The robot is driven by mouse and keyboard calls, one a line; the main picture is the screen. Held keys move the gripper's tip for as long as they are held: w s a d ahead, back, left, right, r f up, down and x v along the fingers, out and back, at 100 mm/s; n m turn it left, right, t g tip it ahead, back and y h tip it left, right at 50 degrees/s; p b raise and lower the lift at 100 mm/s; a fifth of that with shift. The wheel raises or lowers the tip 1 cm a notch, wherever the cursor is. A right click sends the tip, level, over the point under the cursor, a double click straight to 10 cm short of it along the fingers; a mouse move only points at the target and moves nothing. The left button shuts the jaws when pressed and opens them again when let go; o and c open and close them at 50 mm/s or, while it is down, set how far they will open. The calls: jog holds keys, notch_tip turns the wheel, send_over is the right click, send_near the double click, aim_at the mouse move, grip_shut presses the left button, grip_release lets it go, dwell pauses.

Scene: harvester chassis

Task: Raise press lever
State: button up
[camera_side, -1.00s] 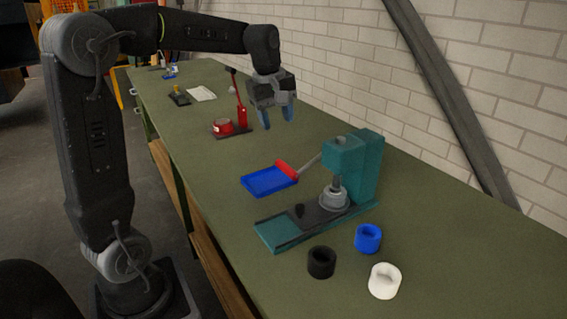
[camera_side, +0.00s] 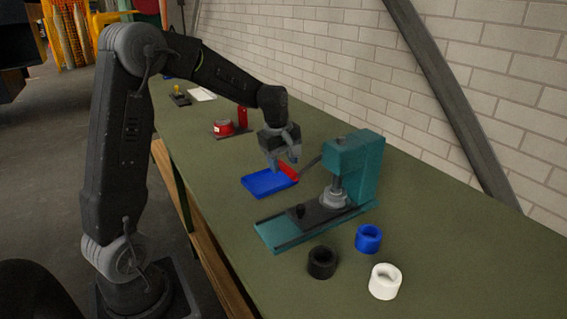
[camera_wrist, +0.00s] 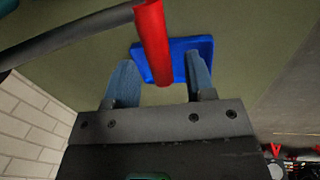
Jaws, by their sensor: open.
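The teal press (camera_side: 355,165) stands on the green bench. Its dark lever (camera_side: 311,161) slopes down to the left from the press head and ends in a red handle (camera_side: 288,171) over the blue tray (camera_side: 262,184). My gripper (camera_side: 282,168) is at the red handle in the side view and partly hides it. In the wrist view the jaws of my gripper (camera_wrist: 160,85) are apart, and the red handle (camera_wrist: 153,45) lies between the two blue fingers. I cannot tell whether a finger touches it. The blue tray (camera_wrist: 205,50) shows beyond the handle.
Black (camera_side: 321,262), blue (camera_side: 368,238) and white (camera_side: 385,281) rings lie in front of the press. A red device (camera_side: 224,127) stands farther back on the bench. A brick wall (camera_side: 480,80) runs along the bench's right side.

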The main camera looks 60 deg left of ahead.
jog(key=shift+f, duration=0.4)
jog(key=shift+c, duration=0.2)
grip_shut()
